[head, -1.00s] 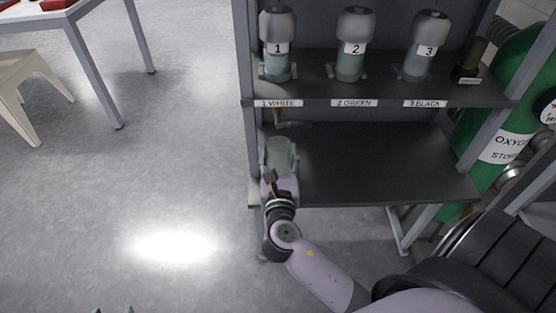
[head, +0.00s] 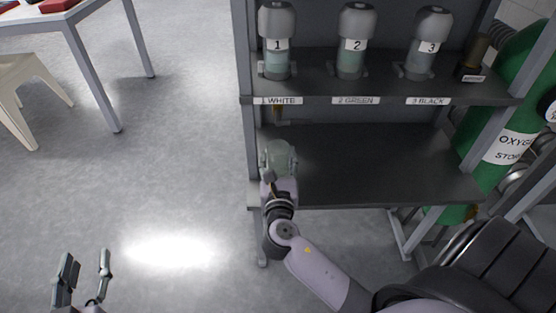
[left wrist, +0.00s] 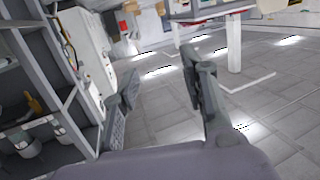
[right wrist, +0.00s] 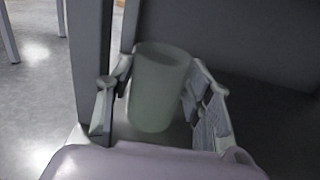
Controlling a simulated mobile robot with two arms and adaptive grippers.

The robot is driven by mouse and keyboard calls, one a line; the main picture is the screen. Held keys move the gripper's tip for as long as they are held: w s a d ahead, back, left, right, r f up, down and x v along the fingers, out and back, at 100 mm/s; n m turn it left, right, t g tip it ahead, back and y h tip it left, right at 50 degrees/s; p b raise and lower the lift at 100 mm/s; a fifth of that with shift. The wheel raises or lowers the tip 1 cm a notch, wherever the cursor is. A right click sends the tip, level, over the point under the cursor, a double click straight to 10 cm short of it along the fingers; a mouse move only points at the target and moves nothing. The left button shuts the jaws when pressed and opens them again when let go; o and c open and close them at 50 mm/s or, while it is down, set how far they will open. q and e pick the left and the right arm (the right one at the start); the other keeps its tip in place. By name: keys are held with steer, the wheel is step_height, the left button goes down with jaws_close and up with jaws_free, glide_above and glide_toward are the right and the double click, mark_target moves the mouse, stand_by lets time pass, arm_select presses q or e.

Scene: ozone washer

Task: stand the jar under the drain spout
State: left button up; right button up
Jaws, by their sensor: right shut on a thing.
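The jar (head: 279,153) is a translucent grey-green cup at the left end of the lower shelf, below the 1 WHITE label. My right gripper (head: 279,174) is shut on it; the right wrist view shows the jar (right wrist: 158,92) between its fingers. Whether the jar's base touches the shelf is hidden. A brownish drain spout (head: 278,113) hangs under the upper shelf below bottle 1, above and behind the jar in the picture. My left gripper (head: 84,279) is open and empty over the floor; its spread fingers (left wrist: 165,92) also show in the left wrist view.
Numbered bottles 1 (head: 277,42), 2 (head: 355,42) and 3 (head: 430,45) stand on the upper shelf (head: 315,90). The lower shelf (head: 370,170) is bare to the right of the jar. A rack post (head: 246,110) is close at left. A green oxygen cylinder (head: 515,110) stands at right.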

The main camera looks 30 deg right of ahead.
arm_select(q)
steer(key=shift+r, duration=0.1)
arm_select(e)
steer(key=o, duration=1)
steer(key=shift+r, duration=0.1)
arm_select(q)
step_height(320, 180, down, 6)
steer(key=s+a+g+y+p, duration=0.1)
steer(key=s+g, duration=0.1)
steer(key=g, duration=0.2)
steer(key=shift+s+a, duration=0.3)
steer(key=shift+s, duration=0.05)
arm_select(e)
steer(key=v, duration=1.2)
